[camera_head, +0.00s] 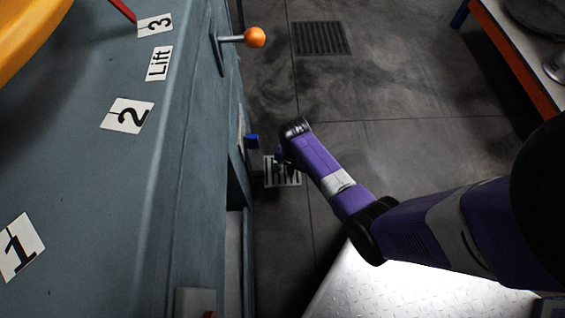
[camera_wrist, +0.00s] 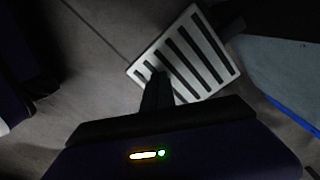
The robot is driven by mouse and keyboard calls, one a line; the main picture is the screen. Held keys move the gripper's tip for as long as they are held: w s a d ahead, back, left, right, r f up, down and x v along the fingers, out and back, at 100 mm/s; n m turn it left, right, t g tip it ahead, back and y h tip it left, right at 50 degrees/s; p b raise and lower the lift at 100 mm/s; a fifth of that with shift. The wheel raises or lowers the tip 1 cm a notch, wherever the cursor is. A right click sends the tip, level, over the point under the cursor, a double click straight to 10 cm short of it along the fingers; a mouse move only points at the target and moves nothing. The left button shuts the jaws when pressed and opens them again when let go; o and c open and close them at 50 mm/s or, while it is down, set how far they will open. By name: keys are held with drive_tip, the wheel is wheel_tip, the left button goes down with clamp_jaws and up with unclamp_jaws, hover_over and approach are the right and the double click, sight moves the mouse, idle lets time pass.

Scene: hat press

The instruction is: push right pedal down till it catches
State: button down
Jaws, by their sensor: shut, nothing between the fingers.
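One pedal (camera_head: 284,180), a pale plate with dark stripes, shows low beside the grey-blue machine in the head view. It fills the upper middle of the wrist view (camera_wrist: 203,58), tilted in the picture. No other pedal is in view. I cannot tell whether the fingertips touch the plate, or how far down the pedal is.
The machine's side (camera_head: 185,150) runs along the left, with labels on top. An orange-knobbed lever (camera_head: 255,37) sticks out from it, and a small blue knob (camera_head: 252,141) is close to my gripper. A table (camera_head: 520,50) stands at upper right.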

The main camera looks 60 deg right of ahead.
drive_tip(key=shift+f+b, duration=2.5)
drive_tip(key=shift+f, duration=1.15)
drive_tip(key=shift+r, duration=0.1)
wheel_tip(320, 180, up, 6)
drive_tip(key=p, duration=0.6)
